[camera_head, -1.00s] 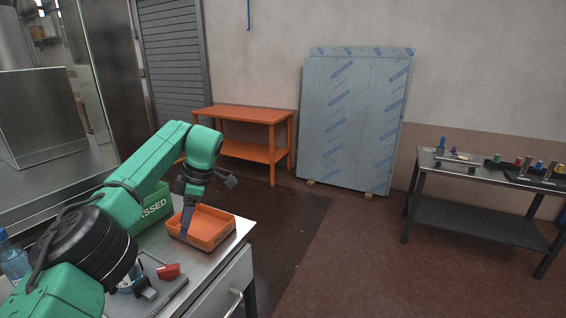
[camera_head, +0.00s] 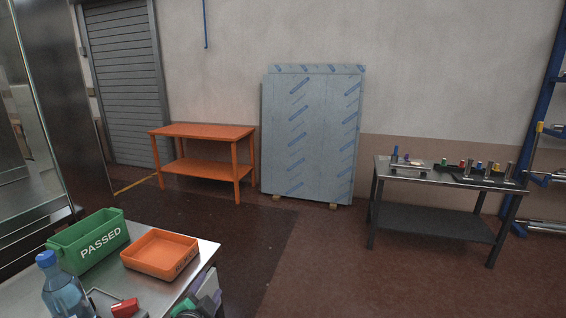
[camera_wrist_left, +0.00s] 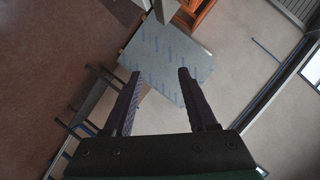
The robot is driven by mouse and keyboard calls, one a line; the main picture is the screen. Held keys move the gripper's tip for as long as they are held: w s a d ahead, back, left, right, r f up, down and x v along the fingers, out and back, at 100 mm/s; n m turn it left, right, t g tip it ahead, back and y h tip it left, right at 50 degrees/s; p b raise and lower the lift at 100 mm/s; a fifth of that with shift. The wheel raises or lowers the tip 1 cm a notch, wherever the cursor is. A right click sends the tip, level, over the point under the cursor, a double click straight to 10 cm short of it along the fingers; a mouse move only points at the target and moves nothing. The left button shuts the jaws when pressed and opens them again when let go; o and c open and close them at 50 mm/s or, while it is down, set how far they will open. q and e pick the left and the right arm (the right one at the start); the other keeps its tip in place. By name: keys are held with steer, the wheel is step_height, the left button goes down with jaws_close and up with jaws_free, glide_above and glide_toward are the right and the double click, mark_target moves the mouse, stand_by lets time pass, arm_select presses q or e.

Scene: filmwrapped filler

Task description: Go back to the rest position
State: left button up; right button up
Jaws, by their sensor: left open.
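My left gripper (camera_head: 207,287) shows at the bottom of the head view, beside the right edge of the steel bench, with a green arm part below it. In the left wrist view the left gripper (camera_wrist_left: 158,74) has its two dark fingers spread apart with nothing between them. Its camera looks out over the room, tilted, with the film-wrapped sheets (camera_wrist_left: 165,60) beyond the fingers. My right gripper is in neither view.
A steel bench (camera_head: 200,250) carries a green PASSED bin (camera_head: 90,242), an orange tray (camera_head: 148,268), a blue-capped bottle (camera_head: 65,295) and a red piece (camera_head: 125,307). An orange table (camera_head: 205,131), wrapped sheets (camera_head: 312,135) and a tool table (camera_head: 435,220) stand beyond open floor.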

arm_select(q)
steer(key=s+a+f+n+g, duration=0.4)
steer(key=s+f, duration=0.3)
steer(key=s, duration=0.5)
steer(key=s+a+f+n+g, duration=0.1)
steer(key=s+f+n+g, duration=0.3)
steer(key=s+f+g, duration=0.5)
steer(key=s+f+t, duration=0.1)
steer(key=s+f, duration=0.1)
steer(key=f, duration=0.8)
steer(key=s+f, duration=0.2)
steer(key=f, duration=0.8)
steer(key=s+a+f+g, duration=0.1)
steer(key=s+a+f, duration=0.2)
steer(key=s+f, duration=1.2)
steer(key=shift+s+f, duration=0.25)
steer(key=shift+s, duration=0.85)
